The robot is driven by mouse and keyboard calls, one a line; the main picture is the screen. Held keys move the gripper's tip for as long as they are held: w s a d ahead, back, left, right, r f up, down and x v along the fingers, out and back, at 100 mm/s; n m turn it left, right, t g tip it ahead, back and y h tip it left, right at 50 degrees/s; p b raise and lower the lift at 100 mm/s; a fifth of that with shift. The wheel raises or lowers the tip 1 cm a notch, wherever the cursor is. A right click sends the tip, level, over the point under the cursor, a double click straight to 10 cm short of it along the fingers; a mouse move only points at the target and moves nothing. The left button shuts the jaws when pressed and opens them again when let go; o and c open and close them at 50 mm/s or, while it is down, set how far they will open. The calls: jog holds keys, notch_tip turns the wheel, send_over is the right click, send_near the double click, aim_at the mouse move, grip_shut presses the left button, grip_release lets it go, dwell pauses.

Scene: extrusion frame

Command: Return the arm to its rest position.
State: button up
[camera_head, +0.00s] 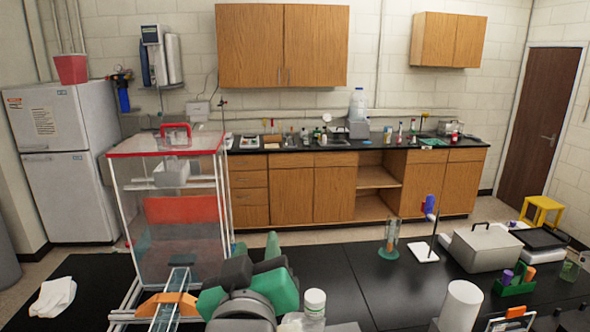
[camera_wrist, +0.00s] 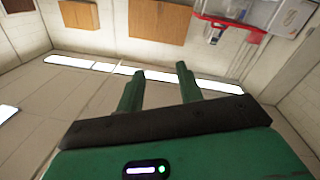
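My gripper (camera_head: 256,246) shows at the lower middle of the head view, green and dark grey, with its fingers pointing up and away above the black bench. In the wrist view its two green fingers (camera_wrist: 159,80) stand apart with a clear gap between them. Nothing is held between them. My arm's grey and green links fill the bottom middle of the head view and hide part of the bench.
A clear box with a red-edged lid (camera_head: 165,148) stands close left of my gripper. On the right are a white bottle (camera_head: 314,303), a white cylinder (camera_head: 461,305), a graduated cylinder (camera_head: 390,237), a stand (camera_head: 425,253) and a grey metal box (camera_head: 484,248). The middle black bench (camera_head: 333,283) is clear.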

jog(key=s+d+r+m+t, duration=0.2)
jog(key=s+d+r+t, duration=0.15)
jog(key=s+r, duration=0.45)
jog(key=s+d+r+m+t, duration=0.3)
jog(key=s+r+t, duration=0.15)
jog(key=s, duration=0.75)
notch_tip(320, 180, up, 14)
jog(key=g+p, duration=0.1)
jog(key=p, duration=1.2)
jog(key=shift+w+a+f+p, duration=0.2)
jog(key=shift+w+a+p, duration=0.15)
jog(key=shift+w, duration=0.1)
jog(key=shift+f, duration=0.1)
